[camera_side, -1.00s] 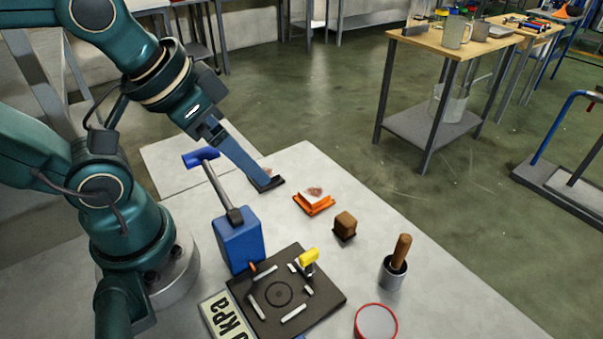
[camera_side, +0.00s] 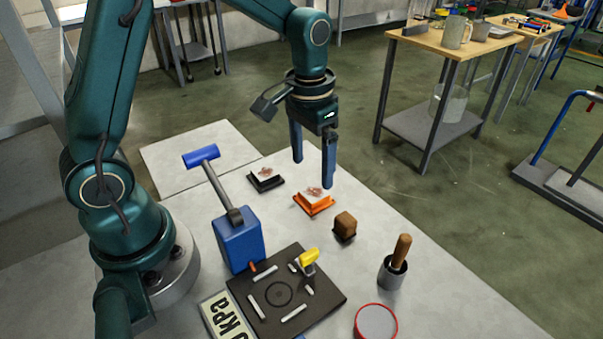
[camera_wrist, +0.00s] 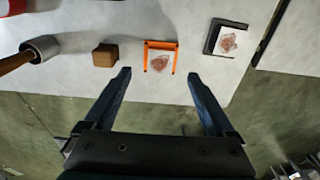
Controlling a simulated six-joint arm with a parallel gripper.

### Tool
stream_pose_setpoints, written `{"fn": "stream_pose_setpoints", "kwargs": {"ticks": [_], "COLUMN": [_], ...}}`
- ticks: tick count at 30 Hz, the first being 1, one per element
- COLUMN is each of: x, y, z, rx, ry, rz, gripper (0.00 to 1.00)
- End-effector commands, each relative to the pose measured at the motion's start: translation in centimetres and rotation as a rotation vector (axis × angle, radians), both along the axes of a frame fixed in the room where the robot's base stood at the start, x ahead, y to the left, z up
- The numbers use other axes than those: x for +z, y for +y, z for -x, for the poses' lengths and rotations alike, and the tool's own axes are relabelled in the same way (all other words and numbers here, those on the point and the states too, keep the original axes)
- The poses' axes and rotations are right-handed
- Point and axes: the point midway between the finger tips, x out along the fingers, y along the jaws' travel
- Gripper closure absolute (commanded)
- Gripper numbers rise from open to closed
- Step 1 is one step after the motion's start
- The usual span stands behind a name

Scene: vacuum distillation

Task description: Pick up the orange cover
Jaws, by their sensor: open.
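The orange cover (camera_side: 314,205) sits on the pale table with a white piece bearing a reddish-brown mark on it. It also shows in the wrist view (camera_wrist: 160,45) as an orange frame around that white piece, beyond and between my fingertips. My gripper (camera_side: 313,172) is open and empty, pointing down above the table, near and slightly behind the orange cover in the side view. Its two blue fingers also show in the wrist view (camera_wrist: 158,76), spread wide apart. I cannot tell the exact height of the fingertips over the cover.
A similar black cover (camera_side: 266,179) lies left of the orange one. A brown block (camera_side: 345,225), a metal cup with a wooden-handled tool (camera_side: 392,273), a red-rimmed dish (camera_side: 376,322), a dark plate (camera_side: 325,280) and a blue pump-like box (camera_side: 239,245) stand nearer the camera.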

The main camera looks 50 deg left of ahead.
Motion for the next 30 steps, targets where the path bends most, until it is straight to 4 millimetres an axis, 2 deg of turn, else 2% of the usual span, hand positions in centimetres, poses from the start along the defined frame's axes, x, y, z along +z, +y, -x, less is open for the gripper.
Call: {"fn": "stream_pose_setpoints", "kwargs": {"ticks": [15,19,26,27,29,30], "x": [-5.8,-6.5,-6.5,-6.5,-6.5,-6.5], "y": [0.1,0.1,0.1,0.1,0.1,0.1], "z": [0.6,0.6,0.5,0.5,0.5,0.5], "rx": [0.004,0.004,0.004,0.004,0.004,0.004], "ry": [0.054,0.052,0.05,0.05,0.05,0.05], "rz": [0.0,-0.001,-0.001,-0.001,-0.001,-0.001], "gripper": [0.1,0.1,0.1,0.18,0.41,0.56]}}
